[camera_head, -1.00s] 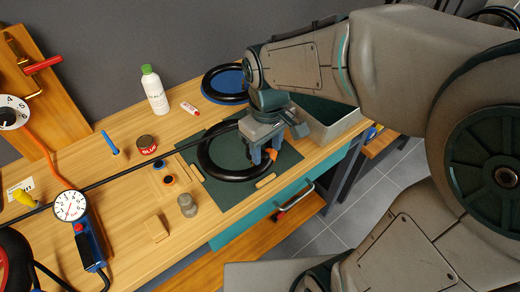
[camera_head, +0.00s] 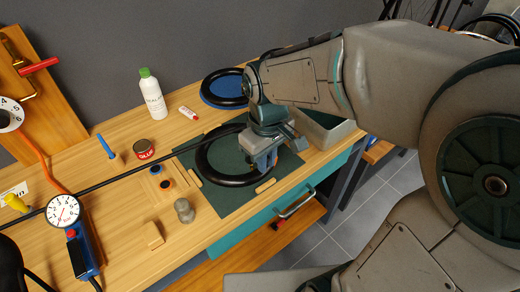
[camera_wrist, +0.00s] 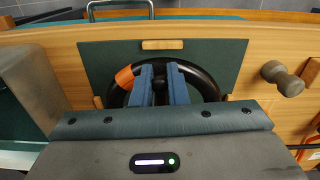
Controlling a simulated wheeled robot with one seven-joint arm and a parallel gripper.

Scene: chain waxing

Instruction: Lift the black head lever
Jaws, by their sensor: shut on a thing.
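A black inner tube (camera_head: 209,170) lies as a ring on a dark green mat (camera_head: 232,204); the ring also shows in the wrist view (camera_wrist: 209,88). My gripper (camera_head: 262,160) is low over the right part of the ring. In the wrist view its blue fingers (camera_wrist: 160,96) are shut on a narrow black piece (camera_wrist: 160,88), which looks like the black head lever. An orange part (camera_wrist: 125,77) sits just left of the fingers, on the ring. The fingers and gripper body hide most of the lever, so its angle cannot be told.
A grey bin (camera_head: 325,136), a grey metal piece (camera_head: 184,211), a red tin (camera_head: 144,149) and a white bottle (camera_head: 153,99) stand around the mat.

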